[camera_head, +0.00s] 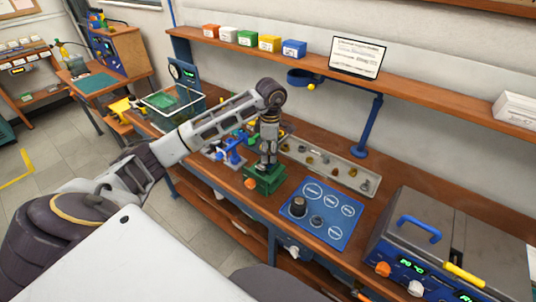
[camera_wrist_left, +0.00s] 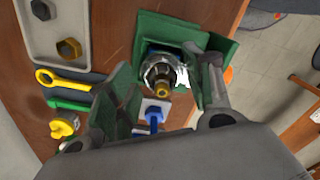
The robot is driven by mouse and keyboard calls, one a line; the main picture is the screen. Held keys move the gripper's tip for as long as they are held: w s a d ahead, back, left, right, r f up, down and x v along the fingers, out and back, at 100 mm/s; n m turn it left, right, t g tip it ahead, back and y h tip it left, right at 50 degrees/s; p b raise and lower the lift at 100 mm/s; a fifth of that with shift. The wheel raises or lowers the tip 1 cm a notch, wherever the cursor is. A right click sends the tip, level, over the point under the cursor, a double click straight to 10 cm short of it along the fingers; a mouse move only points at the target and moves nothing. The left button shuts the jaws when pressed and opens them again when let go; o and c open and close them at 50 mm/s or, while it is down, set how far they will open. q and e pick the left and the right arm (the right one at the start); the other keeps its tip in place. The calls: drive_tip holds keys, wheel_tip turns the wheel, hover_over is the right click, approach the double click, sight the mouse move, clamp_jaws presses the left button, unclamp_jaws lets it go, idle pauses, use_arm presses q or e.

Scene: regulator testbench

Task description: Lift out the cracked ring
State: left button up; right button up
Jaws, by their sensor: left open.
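My left gripper (camera_head: 267,160) is above the green fixture (camera_head: 265,182) on the bench. In the left wrist view its fingers (camera_wrist_left: 163,86) are open, one on each side of a metal regulator body (camera_wrist_left: 155,70) with a brass-coloured centre. That body stands in the green fixture (camera_wrist_left: 152,27); nothing is held. I cannot tell whether the fingers touch it. I cannot make out a crack or pick out a cracked ring. The blue mat (camera_head: 338,228) with white circles carries a dark knurled cylinder (camera_head: 298,206) and a small grey part (camera_head: 316,221). My right gripper is not in view.
A grey tray (camera_head: 338,172) with several small fittings lies behind the mat. A grey test unit (camera_head: 430,235) with a blue handle stands at the right. Yellow and green tools (camera_wrist_left: 65,80) lie close to the fixture. A shelf (camera_head: 420,88) runs above the bench.

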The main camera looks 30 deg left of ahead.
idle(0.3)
use_arm(q)
drive_tip(key=c, duration=0.8)
drive_tip(key=shift+r, duration=0.15)
drive_tip(key=shift+r+b, duration=0.3)
drive_tip(key=shift+r, duration=0.65)
drive_tip(key=shift+r+b, duration=0.45)
drive_tip(key=shift+r, duration=3.45)
